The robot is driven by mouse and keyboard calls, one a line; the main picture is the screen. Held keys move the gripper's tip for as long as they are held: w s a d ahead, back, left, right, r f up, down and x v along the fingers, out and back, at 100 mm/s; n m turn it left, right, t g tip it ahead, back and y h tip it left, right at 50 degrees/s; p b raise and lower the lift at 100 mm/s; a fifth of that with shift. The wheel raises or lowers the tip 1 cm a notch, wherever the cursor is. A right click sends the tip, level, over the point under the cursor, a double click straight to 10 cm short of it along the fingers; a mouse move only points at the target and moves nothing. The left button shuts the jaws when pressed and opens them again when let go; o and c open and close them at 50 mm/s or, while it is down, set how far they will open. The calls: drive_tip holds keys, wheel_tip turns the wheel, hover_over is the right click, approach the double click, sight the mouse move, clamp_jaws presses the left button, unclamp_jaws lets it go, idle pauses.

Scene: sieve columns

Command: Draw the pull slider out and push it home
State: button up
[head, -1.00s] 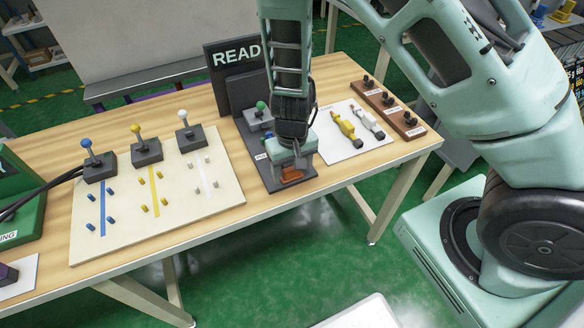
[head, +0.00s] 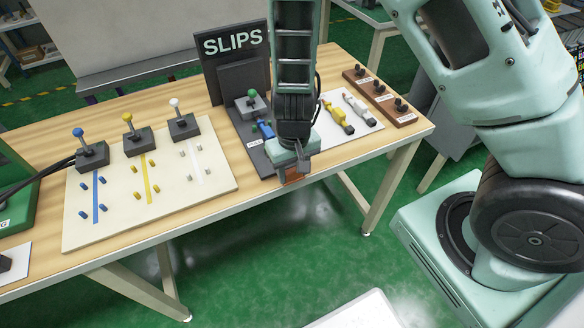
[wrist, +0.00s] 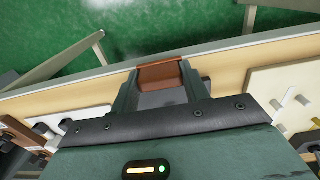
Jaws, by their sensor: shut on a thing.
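My gripper (head: 292,160) is shut on an orange-brown slider handle (head: 291,174) at the front end of the dark grey fixture. In the wrist view the handle (wrist: 161,74) sits between the two fingertips, near the table's front edge. A grey surface shows between the fingers behind it. The fixture base (head: 258,163) lies on the table under and behind my gripper. A blue part (head: 266,130) and a green-knobbed grey block (head: 251,103) are on it behind the handle. My gripper and wrist hide most of the slider's track.
A dark sign (head: 233,43) reading "SLIPS" stands behind the fixture. To the left is a cream board (head: 125,218) with blue, yellow and white knobbed levers. To the right are a white mat (head: 362,112) with yellow and white parts and a brown rack (head: 383,92).

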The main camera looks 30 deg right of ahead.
sight(293, 171)
drive_tip(key=shift+s, duration=0.25)
drive_tip(key=o, duration=1.4)
drive_tip(key=shift+w+r, duration=0.1)
drive_tip(key=shift+r, duration=0.45)
wheel_tip(293, 171, up, 16)
drive_tip(key=p, duration=0.4)
drive_tip(key=shift+r, duration=0.15)
